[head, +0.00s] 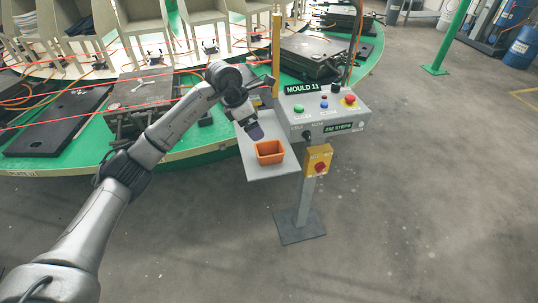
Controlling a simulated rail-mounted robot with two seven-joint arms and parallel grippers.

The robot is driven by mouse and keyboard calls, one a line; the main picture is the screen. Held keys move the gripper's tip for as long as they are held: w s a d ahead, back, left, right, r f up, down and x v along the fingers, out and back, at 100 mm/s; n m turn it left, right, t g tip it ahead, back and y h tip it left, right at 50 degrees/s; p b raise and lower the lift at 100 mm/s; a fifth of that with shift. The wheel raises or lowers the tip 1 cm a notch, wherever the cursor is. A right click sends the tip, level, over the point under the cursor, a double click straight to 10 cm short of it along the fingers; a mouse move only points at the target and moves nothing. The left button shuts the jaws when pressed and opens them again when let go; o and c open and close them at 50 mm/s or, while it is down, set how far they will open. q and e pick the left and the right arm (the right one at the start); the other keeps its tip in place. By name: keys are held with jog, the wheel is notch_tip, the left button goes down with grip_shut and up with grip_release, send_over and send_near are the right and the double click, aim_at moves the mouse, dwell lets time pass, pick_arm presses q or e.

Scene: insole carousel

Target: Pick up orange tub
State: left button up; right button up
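The orange tub (270,153) stands upright on a small grey shelf (262,174) beside the control post. Its open top faces up, and the inside looks empty. My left arm reaches in from the left, and my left gripper (253,131) points down just above and slightly left of the tub's back rim. A gap seems to show between the gripper's dark tip and the tub, and it does not appear to hold the tub. The fingers are too small and dark to tell open from shut. My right gripper is not in view.
A grey control box (325,112) marked MOULD 11 stands right of the tub, with a yellow switch box (318,160) below it. The green carousel (60,150) carries dark moulds behind. A yellow post (276,50) rises behind the box. Floor to the right is clear.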

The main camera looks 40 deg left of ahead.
pick_arm(q)
jog(key=b, duration=0.1)
send_near(269, 150)
jog(key=d+f, duration=0.2)
jog(key=shift+s+d, duration=0.15)
jog(key=shift+d, duration=0.25)
jog(key=shift+b+x, duration=0.9)
jog(key=shift+x, duration=1.75)
jog(key=shift+s+r, duration=0.1)
jog(key=shift+s, duration=0.05)
jog(key=c, duration=1)
jog(key=shift+r, duration=0.1)
